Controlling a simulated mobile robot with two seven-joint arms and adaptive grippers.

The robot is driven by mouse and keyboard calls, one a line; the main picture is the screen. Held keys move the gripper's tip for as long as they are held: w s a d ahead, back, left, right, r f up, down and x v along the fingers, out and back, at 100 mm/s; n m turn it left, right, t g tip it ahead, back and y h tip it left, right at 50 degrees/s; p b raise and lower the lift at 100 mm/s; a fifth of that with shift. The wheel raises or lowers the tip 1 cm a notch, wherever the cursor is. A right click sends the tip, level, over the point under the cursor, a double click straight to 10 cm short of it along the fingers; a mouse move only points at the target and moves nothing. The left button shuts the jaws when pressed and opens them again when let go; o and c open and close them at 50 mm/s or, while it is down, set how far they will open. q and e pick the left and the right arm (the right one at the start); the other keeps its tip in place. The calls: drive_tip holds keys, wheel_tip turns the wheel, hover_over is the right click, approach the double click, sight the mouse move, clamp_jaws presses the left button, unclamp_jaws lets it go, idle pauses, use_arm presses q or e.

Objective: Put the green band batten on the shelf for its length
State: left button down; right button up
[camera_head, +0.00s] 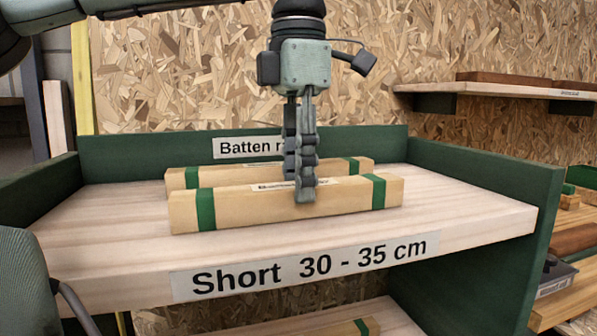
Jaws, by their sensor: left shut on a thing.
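A wooden batten with green bands (255,208) lies along the top shelf (460,220), near its front edge. My left gripper (304,190) points straight down and is shut on this batten around its middle. A second batten with green bands (215,177) lies just behind it, roughly parallel, partly hidden by the front batten and my gripper. The shelf's front edge carries a label (305,268) reading "Short 30 - 35 cm". The front batten appears to rest on the shelf or be very close to it. My right gripper is not in view.
Green side and back walls (480,170) enclose the shelf. A "Batten r..." sign (245,147) is partly hidden by my gripper. A wall shelf (500,91) with brown pieces is at right. The shelf's right part is bare.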

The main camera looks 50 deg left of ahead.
use_arm(q)
drive_tip(key=c, duration=1.1)
unclamp_jaws()
drive_tip(key=shift+o, duration=0.2)
wheel_tip(320, 180, up, 12)
